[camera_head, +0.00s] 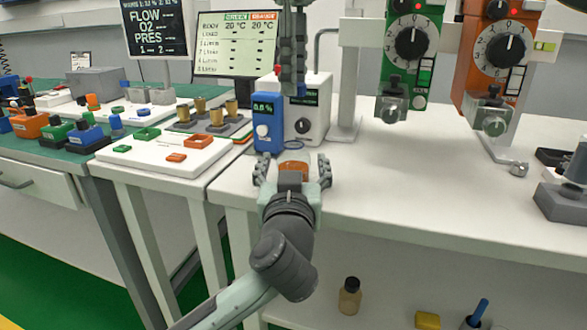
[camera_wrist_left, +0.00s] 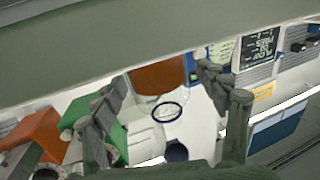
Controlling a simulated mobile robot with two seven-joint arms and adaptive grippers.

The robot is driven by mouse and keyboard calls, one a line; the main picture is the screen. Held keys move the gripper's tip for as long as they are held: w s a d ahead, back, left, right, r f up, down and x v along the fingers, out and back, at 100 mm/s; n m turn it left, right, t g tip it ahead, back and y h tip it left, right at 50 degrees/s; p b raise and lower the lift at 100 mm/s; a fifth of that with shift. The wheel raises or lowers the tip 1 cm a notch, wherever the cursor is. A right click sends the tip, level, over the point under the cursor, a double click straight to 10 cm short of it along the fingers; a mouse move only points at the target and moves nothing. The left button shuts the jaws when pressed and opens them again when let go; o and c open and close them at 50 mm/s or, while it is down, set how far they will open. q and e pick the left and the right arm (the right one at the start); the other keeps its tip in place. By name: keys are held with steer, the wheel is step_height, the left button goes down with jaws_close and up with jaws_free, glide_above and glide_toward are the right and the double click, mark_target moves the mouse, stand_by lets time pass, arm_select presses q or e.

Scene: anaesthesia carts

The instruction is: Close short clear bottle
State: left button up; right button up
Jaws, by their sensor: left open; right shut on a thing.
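The short clear bottle, as far as I can tell, is the low round thing with orange contents (camera_head: 293,167) on the white table's front edge. My left gripper (camera_head: 293,172) is open, its fingers on either side of the bottle and apart from it. In the left wrist view the orange contents (camera_wrist_left: 158,77) and a clear wall show between the open fingers (camera_wrist_left: 170,112), with a dark blue ring (camera_wrist_left: 167,112) by them. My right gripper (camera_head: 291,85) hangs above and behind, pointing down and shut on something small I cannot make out. The bottle's mouth is not clear.
A blue device (camera_head: 267,125) and a white device (camera_head: 310,105) stand just behind the bottle. A white tray (camera_head: 150,155) with coloured parts lies to the left. The tabletop to the right (camera_head: 400,175) is clear. A small bottle (camera_head: 350,296) stands on the lower shelf.

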mark_target(294, 156)
arm_select(q)
steer(key=shift+w, duration=1.6)
jaws_close()
